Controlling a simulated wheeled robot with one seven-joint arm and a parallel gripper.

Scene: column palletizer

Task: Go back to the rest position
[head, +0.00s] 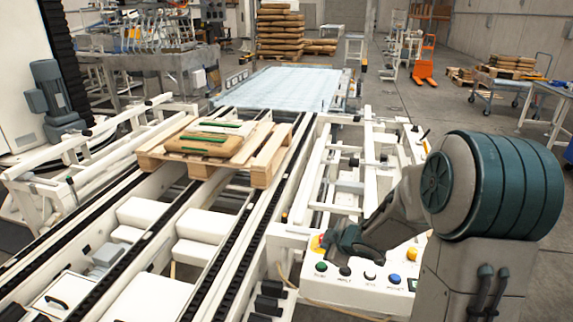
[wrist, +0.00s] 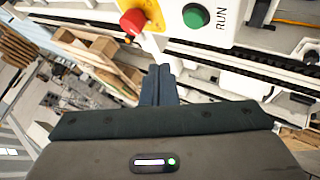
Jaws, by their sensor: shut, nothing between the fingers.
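My gripper (head: 343,237) is at the left end of the white control panel (head: 345,275), close to the red emergency knob on its yellow base (head: 318,243). In the wrist view my gripper (wrist: 160,70) has its two dark fingers together, with nothing between them. The red knob (wrist: 133,21) and the green RUN button (wrist: 196,15) lie just beyond the fingertips there. I cannot tell whether the fingers touch the panel. In the head view the green button (head: 321,266) is below the gripper, with black and blue buttons to its right.
A wooden pallet (head: 262,160) with a few sacks (head: 212,138) sits on the conveyor (head: 215,225) to the left. White rails and frames surround the panel. Stacked sacks (head: 280,30) and an orange pallet jack (head: 425,68) stand far back.

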